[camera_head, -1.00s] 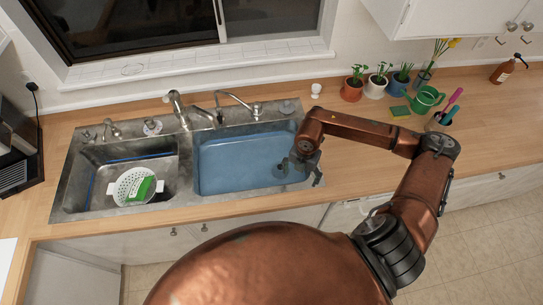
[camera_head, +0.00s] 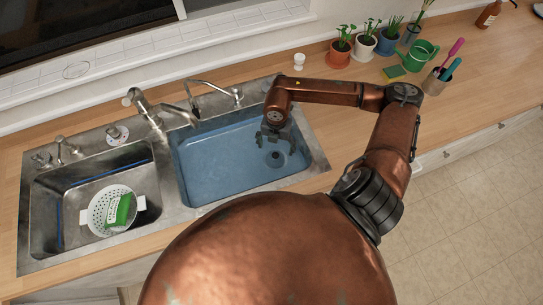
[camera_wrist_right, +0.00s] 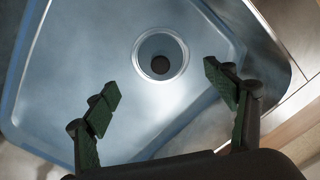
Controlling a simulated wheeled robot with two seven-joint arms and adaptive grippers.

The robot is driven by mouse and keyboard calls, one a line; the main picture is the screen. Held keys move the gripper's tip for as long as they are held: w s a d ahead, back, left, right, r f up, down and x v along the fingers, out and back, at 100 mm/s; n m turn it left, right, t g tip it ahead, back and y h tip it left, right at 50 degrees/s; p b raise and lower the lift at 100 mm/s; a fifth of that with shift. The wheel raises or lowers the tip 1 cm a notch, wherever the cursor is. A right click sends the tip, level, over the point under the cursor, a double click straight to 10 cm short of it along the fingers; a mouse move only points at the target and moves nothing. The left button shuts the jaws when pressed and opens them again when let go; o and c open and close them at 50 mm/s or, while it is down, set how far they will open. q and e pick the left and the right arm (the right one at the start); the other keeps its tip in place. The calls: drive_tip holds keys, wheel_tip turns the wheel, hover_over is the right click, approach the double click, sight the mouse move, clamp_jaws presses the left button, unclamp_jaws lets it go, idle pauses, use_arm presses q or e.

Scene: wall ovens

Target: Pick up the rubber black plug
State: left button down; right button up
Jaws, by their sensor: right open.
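The blue right sink basin (camera_head: 215,165) has a round metal drain (camera_wrist_right: 161,50) in its floor. A dark round piece (camera_wrist_right: 160,65) sits at the centre of the drain; it also shows in the head view (camera_head: 275,159). I cannot tell whether it is the black plug or the dark drain hole. My right gripper (camera_head: 277,138) hangs over the right side of the basin, close to the drain. In the right wrist view its green-padded fingers (camera_wrist_right: 162,80) are spread wide and empty, with the drain framed between and beyond them. My left gripper is not in view.
The left basin (camera_head: 80,185) holds a white colander (camera_head: 101,214) with a green sponge (camera_head: 120,210). Faucets (camera_head: 150,110) stand behind the basins. Potted plants (camera_head: 362,45), a green watering can (camera_head: 421,52) and a tool cup (camera_head: 436,82) stand on the wooden counter.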

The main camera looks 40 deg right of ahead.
sight(276, 156)
drive_tip(key=shift+f+p, duration=0.35)
drive_tip(key=shift+f, duration=3.65)
drive_tip(key=shift+c, duration=0.6)
drive_tip(key=c, duration=1)
drive_tip(key=shift+s+a, duration=0.1)
drive_tip(key=shift+s, duration=0.1)
drive_tip(key=c, duration=0.6)
drive_tip(key=shift+f, duration=0.1)
